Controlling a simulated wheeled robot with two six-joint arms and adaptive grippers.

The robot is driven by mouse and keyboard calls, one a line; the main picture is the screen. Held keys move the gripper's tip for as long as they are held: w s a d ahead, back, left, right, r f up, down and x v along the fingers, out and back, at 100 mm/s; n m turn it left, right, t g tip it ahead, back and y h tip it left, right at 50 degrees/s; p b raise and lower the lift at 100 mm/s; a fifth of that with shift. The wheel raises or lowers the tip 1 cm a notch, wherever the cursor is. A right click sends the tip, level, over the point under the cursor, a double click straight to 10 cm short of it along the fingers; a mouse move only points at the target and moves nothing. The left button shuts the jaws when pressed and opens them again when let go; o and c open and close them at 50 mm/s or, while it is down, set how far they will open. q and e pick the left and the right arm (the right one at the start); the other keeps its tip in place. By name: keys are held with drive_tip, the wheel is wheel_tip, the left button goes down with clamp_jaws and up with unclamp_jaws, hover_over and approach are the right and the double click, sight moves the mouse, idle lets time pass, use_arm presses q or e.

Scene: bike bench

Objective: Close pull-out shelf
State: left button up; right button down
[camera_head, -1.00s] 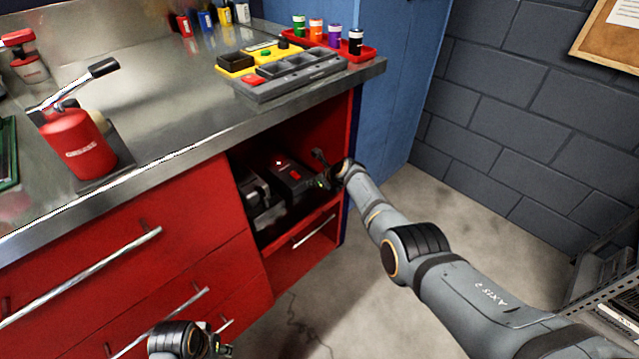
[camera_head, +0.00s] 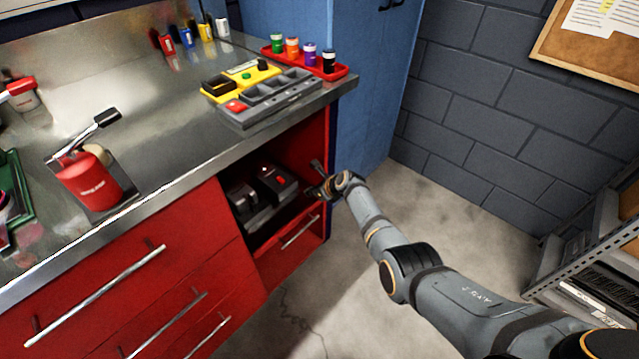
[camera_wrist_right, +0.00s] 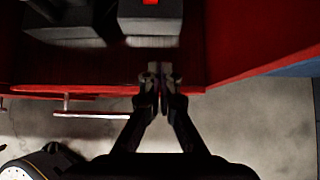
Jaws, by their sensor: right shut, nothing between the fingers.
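The pull-out shelf (camera_head: 262,219) is a dark slab in the open bay of the red cabinet, under the bench top. Two dark machines stand on it, one with a red button (camera_head: 280,180). How far the shelf sticks out is hard to tell. My right gripper (camera_head: 320,186) is at the right side of the bay, in front of the opening. My left gripper is out of view.
A red drawer with a bar handle (camera_head: 300,232) lies below the bay. More red drawers (camera_head: 140,290) are on the left. A blue cabinet (camera_head: 372,90) stands on the right. Open concrete floor (camera_head: 440,195) lies in front, with a metal rack (camera_head: 590,240) at far right.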

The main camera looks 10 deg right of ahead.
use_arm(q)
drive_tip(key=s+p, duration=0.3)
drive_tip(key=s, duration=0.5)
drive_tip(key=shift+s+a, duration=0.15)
use_arm(e)
drive_tip(key=v, duration=0.5)
drive_tip(key=shift+s+d+r, duration=0.15)
drive_tip(key=shift+s+r, duration=0.05)
drive_tip(key=shift+r, duration=0.05)
